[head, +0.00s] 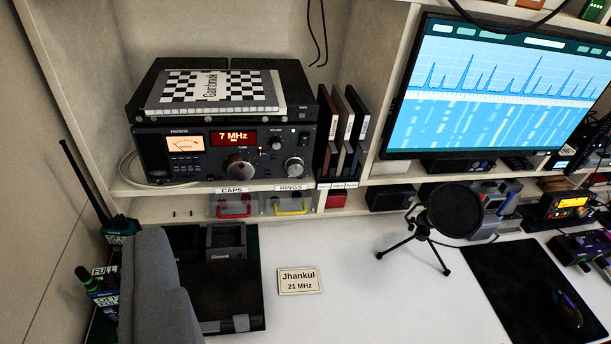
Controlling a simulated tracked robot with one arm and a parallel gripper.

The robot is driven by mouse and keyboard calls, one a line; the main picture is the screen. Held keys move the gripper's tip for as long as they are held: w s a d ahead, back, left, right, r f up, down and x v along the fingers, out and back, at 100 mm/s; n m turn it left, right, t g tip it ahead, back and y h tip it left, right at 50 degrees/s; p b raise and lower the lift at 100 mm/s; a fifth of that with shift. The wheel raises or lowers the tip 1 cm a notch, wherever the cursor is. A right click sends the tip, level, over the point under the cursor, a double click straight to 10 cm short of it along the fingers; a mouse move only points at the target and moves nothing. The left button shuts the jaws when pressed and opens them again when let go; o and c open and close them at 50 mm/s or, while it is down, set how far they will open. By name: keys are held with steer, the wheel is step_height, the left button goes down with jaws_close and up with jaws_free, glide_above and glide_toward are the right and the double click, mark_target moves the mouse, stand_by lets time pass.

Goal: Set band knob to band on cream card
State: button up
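The black radio (180,140) stands on a cubby shelf at the upper left. Its red-lit display (233,138) reads 7 MHz. A large knob (240,167) sits below the display. A smaller silver knob (294,167) is at the lower right of the front panel, and a small dark knob (275,143) is above it. The lettering by the silver knob is too small to read, so I cannot tell for sure which is the band knob. The cream card (300,281) lies on the white desk and reads Jhankul, 21 MHz. My gripper is not in view.
A chequered booklet (215,90) lies on a black unit atop the radio. Upright binders (340,130) stand close to its right. Bins labelled CAPS (233,206) and RINGS (290,205) are below. A microphone (450,212) on a tripod and a monitor (490,85) stand right.

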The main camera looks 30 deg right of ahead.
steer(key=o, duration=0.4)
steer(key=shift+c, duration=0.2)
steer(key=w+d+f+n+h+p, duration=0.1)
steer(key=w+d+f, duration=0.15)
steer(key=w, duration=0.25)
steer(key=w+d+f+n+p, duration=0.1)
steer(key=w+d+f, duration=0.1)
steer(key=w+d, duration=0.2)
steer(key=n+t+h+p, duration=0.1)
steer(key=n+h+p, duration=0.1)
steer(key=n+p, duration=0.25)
glide_toward(296, 171)
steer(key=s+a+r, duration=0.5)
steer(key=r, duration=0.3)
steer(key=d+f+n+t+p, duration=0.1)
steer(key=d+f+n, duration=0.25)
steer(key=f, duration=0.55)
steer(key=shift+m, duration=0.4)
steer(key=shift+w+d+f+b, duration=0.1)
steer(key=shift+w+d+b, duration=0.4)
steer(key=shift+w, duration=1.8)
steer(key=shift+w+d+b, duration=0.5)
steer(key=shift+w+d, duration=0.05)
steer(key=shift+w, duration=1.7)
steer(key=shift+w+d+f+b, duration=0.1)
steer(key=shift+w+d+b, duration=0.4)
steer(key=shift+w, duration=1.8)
